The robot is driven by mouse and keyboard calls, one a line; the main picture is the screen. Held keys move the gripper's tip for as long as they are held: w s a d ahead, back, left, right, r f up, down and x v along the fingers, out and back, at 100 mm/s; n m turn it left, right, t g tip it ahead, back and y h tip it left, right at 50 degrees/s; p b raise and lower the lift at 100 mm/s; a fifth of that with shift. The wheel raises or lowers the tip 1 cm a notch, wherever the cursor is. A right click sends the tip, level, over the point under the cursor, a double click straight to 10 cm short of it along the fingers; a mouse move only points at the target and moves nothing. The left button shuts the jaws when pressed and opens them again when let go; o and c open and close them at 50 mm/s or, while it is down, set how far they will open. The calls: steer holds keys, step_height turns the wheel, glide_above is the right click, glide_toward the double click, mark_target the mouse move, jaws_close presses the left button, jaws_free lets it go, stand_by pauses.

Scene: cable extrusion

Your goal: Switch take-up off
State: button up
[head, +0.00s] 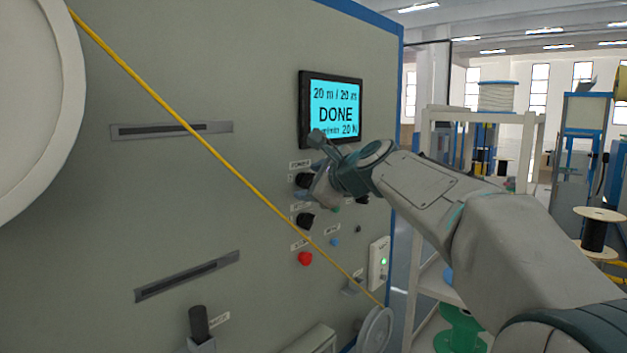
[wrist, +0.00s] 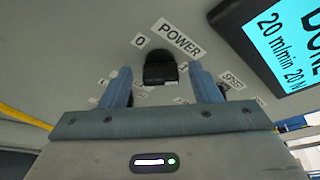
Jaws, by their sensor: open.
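The control panel (head: 250,190) carries a black knob labelled POWER (wrist: 160,68), with a 0 mark at its upper left in the wrist view. My gripper (wrist: 158,76) is open, with one blue finger on each side of this knob; I cannot tell whether they touch it. In the head view my gripper (head: 319,165) is at the panel just below the display (head: 331,108), partly covering the controls. Another black knob (head: 305,220) sits below it. Its label is too small to read, so I cannot tell which control is take-up. The display reads 20 m / 20 m, DONE.
A white box (head: 379,263) with a green light is at the right edge. A shelf rack (head: 430,145) stands behind.

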steer(key=shift+d, duration=0.1)
steer(key=c, duration=1)
steer(key=shift+f+b, duration=0.15)
steer(key=shift+b, duration=0.25)
steer(key=n+t+y+b, duration=0.1)
steer(key=n+b, duration=0.4)
steer(key=b, duration=0.3)
steer(key=n+t+y+b, duration=0.1)
steer(key=n+t+b, duration=0.1)
steer(key=n+b, duration=0.4)
steer(key=n+t+y+b, duration=0.1)
steer(key=n+b, duration=0.5)
steer(key=b, duration=0.6)
steer(key=shift+f+t+y, duration=0.4)
steer(key=shift+t, duration=0.2)
steer(key=shift+r, duration=0.1)
